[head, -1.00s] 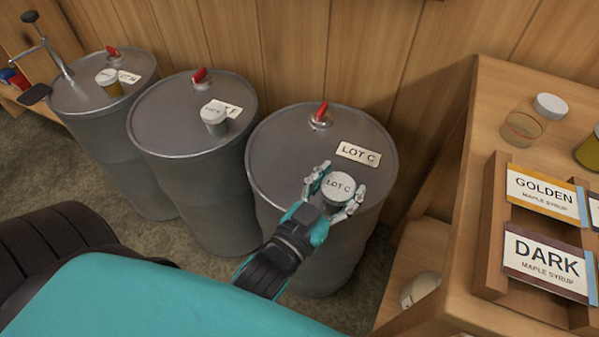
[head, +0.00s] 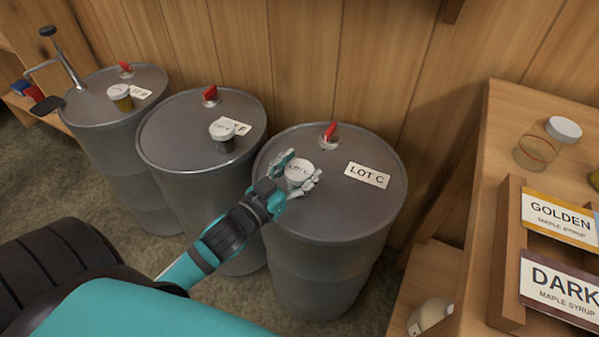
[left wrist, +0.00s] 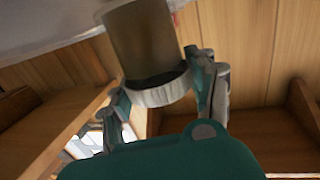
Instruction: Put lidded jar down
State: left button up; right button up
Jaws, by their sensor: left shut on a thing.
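My left gripper (head: 297,176) is shut on a small jar with a white lid marked LOT C (head: 299,171), at the left part of the LOT C drum's grey top (head: 345,212). Its fingers close around the jar from both sides. A pale surface lies by the jar's base there. I cannot tell whether the base touches the drum top. My right gripper is not in view.
Two more grey drums stand to the left, each bearing a lidded jar (head: 222,134) (head: 120,97). A red cap (head: 329,132) and a LOT C label (head: 367,175) are on this drum's top. At right, a wooden table holds an open-looking glass jar (head: 533,150), a white lid and label cards.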

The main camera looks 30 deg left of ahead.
pick_arm(q)
jog(key=shift+f, duration=0.1)
jog(key=o, duration=1.3)
jog(key=shift+f, duration=0.15)
jog(key=s, duration=0.4)
jog(key=s+a, duration=0.1)
jog(key=s, duration=0.3)
jog(key=s+r, duration=0.1)
jog(key=s, duration=0.3)
jog(key=shift+a, duration=0.35)
